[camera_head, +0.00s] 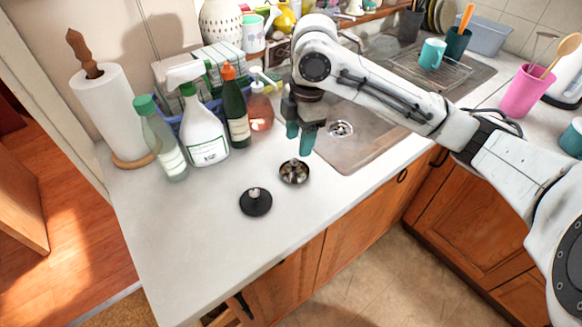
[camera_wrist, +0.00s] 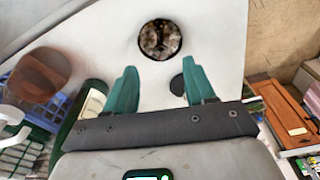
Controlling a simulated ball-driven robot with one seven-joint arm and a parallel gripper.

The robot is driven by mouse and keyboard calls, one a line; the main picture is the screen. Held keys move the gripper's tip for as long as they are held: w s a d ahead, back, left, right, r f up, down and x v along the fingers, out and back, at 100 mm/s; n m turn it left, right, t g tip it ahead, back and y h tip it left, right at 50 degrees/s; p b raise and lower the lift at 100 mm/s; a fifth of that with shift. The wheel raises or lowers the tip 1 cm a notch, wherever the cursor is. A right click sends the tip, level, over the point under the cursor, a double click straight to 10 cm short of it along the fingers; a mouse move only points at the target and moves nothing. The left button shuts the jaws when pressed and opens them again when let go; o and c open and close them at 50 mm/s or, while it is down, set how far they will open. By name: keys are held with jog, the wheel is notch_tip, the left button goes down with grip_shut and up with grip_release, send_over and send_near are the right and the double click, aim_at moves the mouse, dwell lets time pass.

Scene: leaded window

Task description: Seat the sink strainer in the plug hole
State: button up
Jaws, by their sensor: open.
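The sink strainer (camera_head: 294,171), a round metal basket with debris-like dark patches inside, sits on the white counter left of the sink. It also shows in the wrist view (camera_wrist: 160,39), beyond the fingertips and roughly centred between them. The plug hole (camera_head: 340,129) is a bright round fitting in the steel sink's floor, right of my gripper. My gripper (camera_head: 300,146), with teal fingers, points down above the counter just behind the strainer in the head view. In the wrist view its fingers (camera_wrist: 160,70) are apart with nothing between them.
A black plug (camera_head: 256,202) with a knob lies left of the strainer. A spray bottle (camera_head: 205,130), a dark green bottle (camera_head: 236,115) and a soap dispenser (camera_head: 261,107) stand close left of my gripper. A drying rack (camera_head: 430,72) stands behind the sink.

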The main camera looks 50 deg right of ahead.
aim_at(295, 160)
jog(key=shift+w+a+f+p, duration=0.1)
jog(key=shift+a+f+p, duration=0.1)
jog(key=shift+f, duration=1.05)
jog(key=shift+w+a+f+p, duration=0.1)
jog(key=shift+a+f, duration=0.05)
jog(key=shift+f, duration=1.05)
jog(key=shift+w+a+f+p, duration=0.1)
jog(key=shift+a+f+p, duration=0.1)
jog(key=shift+f, duration=1.05)
jog(key=shift+s, duration=0.1)
grip_shut()
